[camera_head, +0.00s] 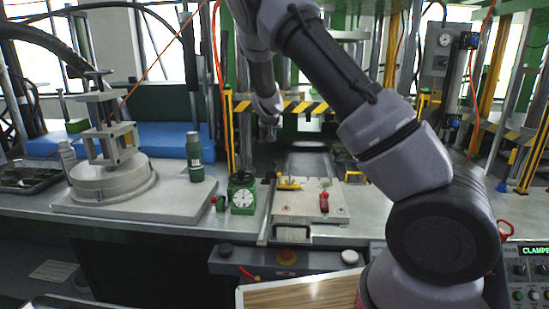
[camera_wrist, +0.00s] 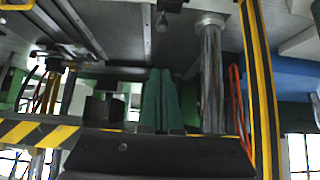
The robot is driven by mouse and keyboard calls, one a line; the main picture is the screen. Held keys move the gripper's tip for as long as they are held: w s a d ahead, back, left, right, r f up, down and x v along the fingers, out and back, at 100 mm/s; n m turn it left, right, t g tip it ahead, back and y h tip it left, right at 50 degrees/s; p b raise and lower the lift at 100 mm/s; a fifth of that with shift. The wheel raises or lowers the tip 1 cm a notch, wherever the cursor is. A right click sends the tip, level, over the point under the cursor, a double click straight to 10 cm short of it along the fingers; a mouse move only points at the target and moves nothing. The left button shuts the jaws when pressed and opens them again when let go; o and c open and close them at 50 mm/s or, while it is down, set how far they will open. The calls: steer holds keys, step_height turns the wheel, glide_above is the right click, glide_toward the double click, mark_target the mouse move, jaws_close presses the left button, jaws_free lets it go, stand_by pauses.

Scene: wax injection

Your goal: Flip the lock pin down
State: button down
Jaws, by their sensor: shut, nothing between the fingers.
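The light metal mould plate (camera_head: 300,212) lies on the bench in the head view. A small yellow fitting (camera_head: 289,184) and a small upright red fitting (camera_head: 323,202) are on it. I cannot tell for sure which part is the lock pin. My gripper (camera_head: 269,130) is above and behind the plate, apart from both fittings, near the black and yellow striped bar. In the wrist view its two green fingers (camera_wrist: 158,100) are together with nothing held. The wrist view is upside down and shows neither fitting clearly.
A green dial gauge (camera_head: 242,196) stands left of the plate, and a green oil bottle (camera_head: 195,158) is farther left. Striped bars (camera_head: 300,107) and posts surround the press opening. A steel column (camera_wrist: 211,80) is close beside the fingers. Buttons (camera_head: 287,256) line the front edge.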

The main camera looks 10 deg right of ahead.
glide_above(275, 163)
step_height(275, 163, down, 7)
steer(key=shift+s+a+f, duration=0.1)
steer(key=shift+f, duration=0.95)
steer(key=shift+s+a+f, duration=0.1)
steer(key=shift+f, duration=0.95)
steer(key=shift+d, duration=0.1)
steer(key=shift+s+f, duration=0.1)
steer(key=shift+f, duration=1.3)
